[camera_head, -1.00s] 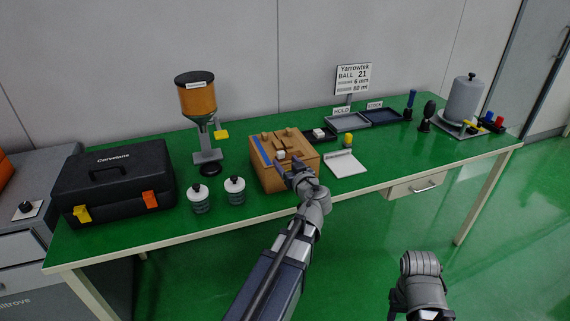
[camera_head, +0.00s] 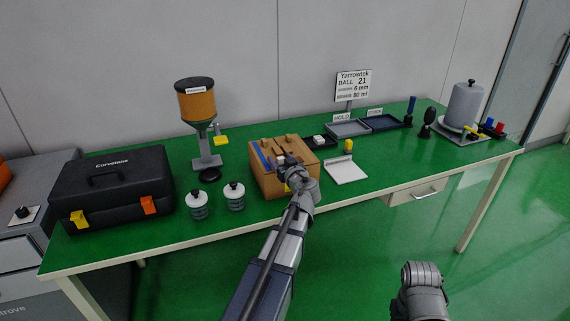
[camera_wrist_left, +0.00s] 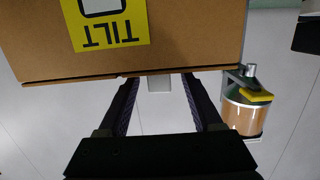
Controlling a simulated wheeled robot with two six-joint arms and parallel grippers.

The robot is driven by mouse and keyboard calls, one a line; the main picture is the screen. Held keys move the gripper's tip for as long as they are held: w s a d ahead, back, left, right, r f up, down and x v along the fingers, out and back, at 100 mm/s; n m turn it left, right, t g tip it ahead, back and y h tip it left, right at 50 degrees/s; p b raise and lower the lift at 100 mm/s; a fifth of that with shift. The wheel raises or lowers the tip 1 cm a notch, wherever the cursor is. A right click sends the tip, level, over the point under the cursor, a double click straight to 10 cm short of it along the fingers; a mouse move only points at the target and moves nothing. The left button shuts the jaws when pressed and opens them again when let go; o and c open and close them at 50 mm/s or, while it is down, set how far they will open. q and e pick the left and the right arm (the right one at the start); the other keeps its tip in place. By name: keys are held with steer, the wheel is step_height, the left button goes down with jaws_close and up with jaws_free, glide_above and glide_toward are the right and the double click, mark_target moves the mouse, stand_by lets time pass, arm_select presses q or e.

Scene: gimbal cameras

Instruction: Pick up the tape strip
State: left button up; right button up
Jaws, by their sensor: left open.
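A blue strip (camera_head: 262,158), which looks like the tape strip, lies along the left part of the top of a brown cardboard box (camera_head: 264,183) on the green table. My left gripper (camera_head: 284,162) is at the box's near side, to the right of the blue strip, and partly hides the box. In the left wrist view the fingers of the left gripper (camera_wrist_left: 160,80) are open beside the box (camera_wrist_left: 190,40). A small pale block (camera_wrist_left: 159,84) shows between the fingertips; I cannot tell whether they touch it.
Two lidded jars (camera_head: 234,197) and a black case (camera_head: 112,190) stand left of the box. An orange hopper (camera_head: 197,104) stands behind it. A white pad (camera_head: 345,168) lies to its right, with trays (camera_head: 348,128) farther back. The front right of the table is clear.

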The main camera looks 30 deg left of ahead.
arm_select(q)
steer(key=shift+w+a, duration=0.1)
steer(key=shift+c, duration=0.3)
jaws_close()
